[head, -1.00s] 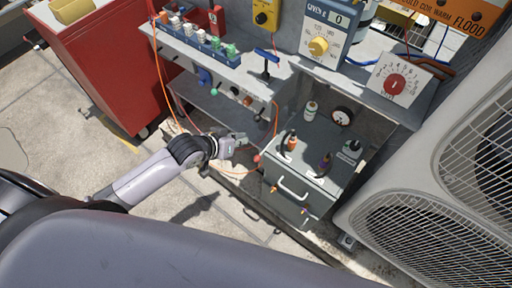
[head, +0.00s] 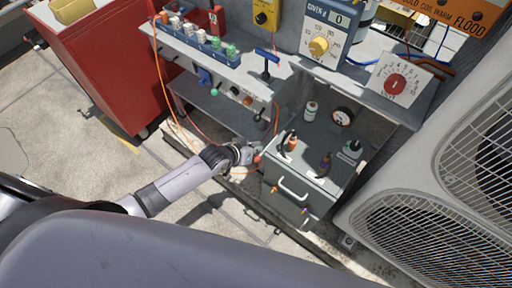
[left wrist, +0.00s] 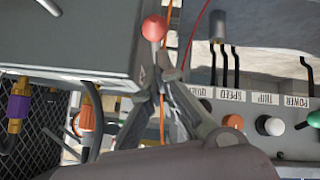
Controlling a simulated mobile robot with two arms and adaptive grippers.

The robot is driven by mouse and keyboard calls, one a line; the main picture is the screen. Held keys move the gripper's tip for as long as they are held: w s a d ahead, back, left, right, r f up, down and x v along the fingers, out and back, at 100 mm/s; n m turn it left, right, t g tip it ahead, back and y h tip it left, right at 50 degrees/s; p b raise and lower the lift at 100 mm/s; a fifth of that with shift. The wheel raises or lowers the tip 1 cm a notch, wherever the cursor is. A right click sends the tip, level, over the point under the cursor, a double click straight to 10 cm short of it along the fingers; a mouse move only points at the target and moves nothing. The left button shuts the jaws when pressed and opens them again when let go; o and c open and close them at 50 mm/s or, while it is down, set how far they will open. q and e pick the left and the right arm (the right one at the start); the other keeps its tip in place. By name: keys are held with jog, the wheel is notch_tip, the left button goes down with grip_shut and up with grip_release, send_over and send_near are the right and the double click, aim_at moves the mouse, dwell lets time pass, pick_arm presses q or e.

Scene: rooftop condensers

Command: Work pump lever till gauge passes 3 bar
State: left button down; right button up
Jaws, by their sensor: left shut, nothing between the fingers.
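A red ball knob (head: 257,158), which may be the end of the pump lever, sits at the left front edge of the grey cabinet. It also shows in the left wrist view (left wrist: 154,28), just beyond my fingertips. Its shaft is mostly hidden. My left gripper (head: 249,150) is shut and empty, close beside the knob; in the left wrist view its fingers (left wrist: 166,75) point toward the knob. I cannot tell whether they touch. A round dark-rimmed gauge (head: 342,116) stands at the back of the cabinet top; its reading is too small to tell. My right gripper is not in view.
A panel with labelled knobs (left wrist: 235,122) lies close to the gripper. A blue T-handle (head: 266,54) stands on the bench. A red cabinet (head: 105,65) is at left, a condenser (head: 400,190) at right.

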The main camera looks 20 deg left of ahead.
aim_at(255, 156)
pick_arm(q)
jog(key=shift+t, duration=0.7)
jog(key=f+b, duration=0.4)
jog(key=shift+s+f, duration=0.25)
notch_tip(255, 156, down, 7)
jog(key=b, duration=0.4)
jog(key=shift+b, duration=0.35)
jog(key=shift+r, duration=0.1)
notch_tip(255, 156, up, 5)
jog(key=w+p, duration=0.1)
jog(key=p, duration=0.3)
jog(key=s+a+r, duration=0.2)
jog(key=s+a, duration=0.3)
jog(key=s, duration=0.3)
jog(key=shift+s+r+p, duration=0.2)
jog(key=shift+p, duration=0.15)
